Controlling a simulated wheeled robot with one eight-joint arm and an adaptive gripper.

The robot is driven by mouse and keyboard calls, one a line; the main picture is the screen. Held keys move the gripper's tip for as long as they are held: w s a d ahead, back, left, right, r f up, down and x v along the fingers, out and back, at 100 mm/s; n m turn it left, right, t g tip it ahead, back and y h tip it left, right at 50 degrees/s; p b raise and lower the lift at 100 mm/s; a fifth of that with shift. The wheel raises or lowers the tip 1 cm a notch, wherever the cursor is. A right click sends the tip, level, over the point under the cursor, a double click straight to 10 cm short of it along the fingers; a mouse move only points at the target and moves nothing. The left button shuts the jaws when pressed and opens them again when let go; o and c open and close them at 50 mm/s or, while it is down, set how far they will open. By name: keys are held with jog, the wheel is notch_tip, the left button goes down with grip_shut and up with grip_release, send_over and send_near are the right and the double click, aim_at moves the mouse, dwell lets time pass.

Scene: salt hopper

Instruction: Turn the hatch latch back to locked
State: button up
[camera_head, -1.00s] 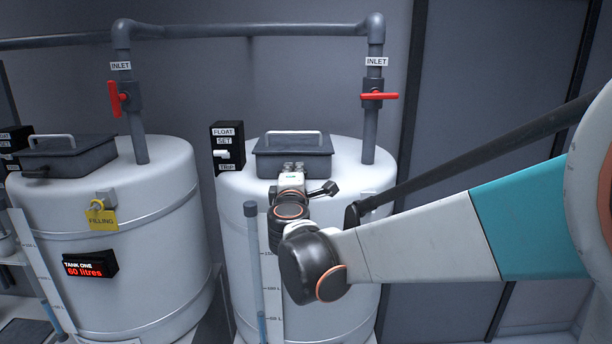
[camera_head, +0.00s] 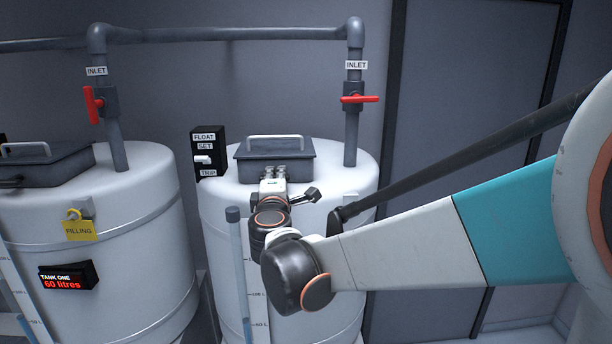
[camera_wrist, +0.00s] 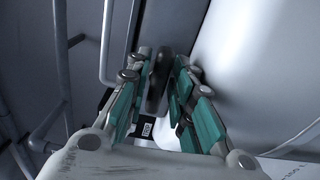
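The grey hatch (camera_head: 300,165) with its light handle sits shut on top of the right tank (camera_head: 218,200). My gripper (camera_head: 274,170) is at the front side of this hatch and hides its latch in the head view. In the wrist view, my teal-padded fingers (camera_wrist: 162,75) stand apart on either side of a dark, rounded piece (camera_wrist: 157,85), which looks like the latch. I cannot tell whether the pads press on it or which way the latch is turned. The hatch's handle (camera_wrist: 106,45) shows to the left in the wrist view.
The black float switch box (camera_head: 208,150) stands left of the hatch. An inlet pipe with a red valve handle (camera_head: 360,99) rises behind right. A left tank (camera_head: 150,235) has its own hatch, a yellow FILLING tag (camera_head: 80,230) and a display reading 60 litres (camera_head: 67,277).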

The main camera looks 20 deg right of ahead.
jog(key=v, duration=1.1)
jog(key=shift+s, duration=0.15)
jog(key=s+d+f+m+g+y+b, duration=0.1)
jog(key=s+d+f+m+g+b, duration=0.3)
jog(key=f, duration=0.5)
jog(key=s+d+f+m+g+b, duration=0.1)
jog(key=s+d+f+m+b, duration=0.15)
jog(key=s+f+b, duration=0.5)
jog(key=s+d+f+m+g+y+b, duration=0.1)
jog(key=s+d+f+m+g+b, duration=0.3)
jog(key=f, duration=0.6)
jog(key=s+a+f+m+g+y+b, duration=0.1)
jog(key=s+a+f+m+y+b, duration=0.2)
jog(key=s+a+f, duration=0.3)
notch_tip(320, 180, down, 3)
jog(key=shift+s+a+f+m+y+b, duration=0.1)
jog(key=shift+s+a+m+y+b, duration=0.2)
jog(key=shift+a+m+b, duration=0.3)
